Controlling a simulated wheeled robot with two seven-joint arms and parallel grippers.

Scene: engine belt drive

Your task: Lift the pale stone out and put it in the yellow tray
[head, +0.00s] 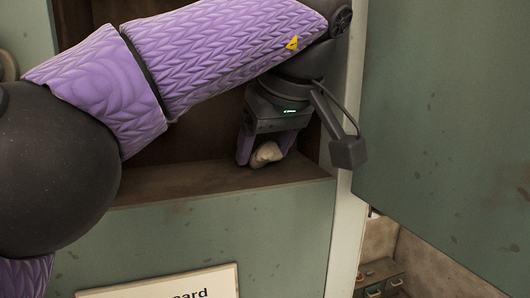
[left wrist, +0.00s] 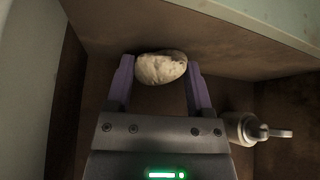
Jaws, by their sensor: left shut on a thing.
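The pale stone (head: 266,154) is a rounded, cream-coloured lump inside a brown open recess of a green cabinet. My left gripper (head: 264,158) reaches into the recess and is shut on the stone, with a purple finger on each side. In the left wrist view the stone (left wrist: 161,68) sits between the tips of the two purple fingers of the left gripper (left wrist: 160,72). It is at or just above the recess floor; I cannot tell whether it touches. The yellow tray is not in view. My right gripper is not in view.
The recess floor (head: 200,180) has a front edge above the green panel (head: 220,240). A large green door (head: 450,130) stands at the right. A white sign (head: 160,284) is below. A metal fitting (left wrist: 250,129) is beside the gripper in the left wrist view.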

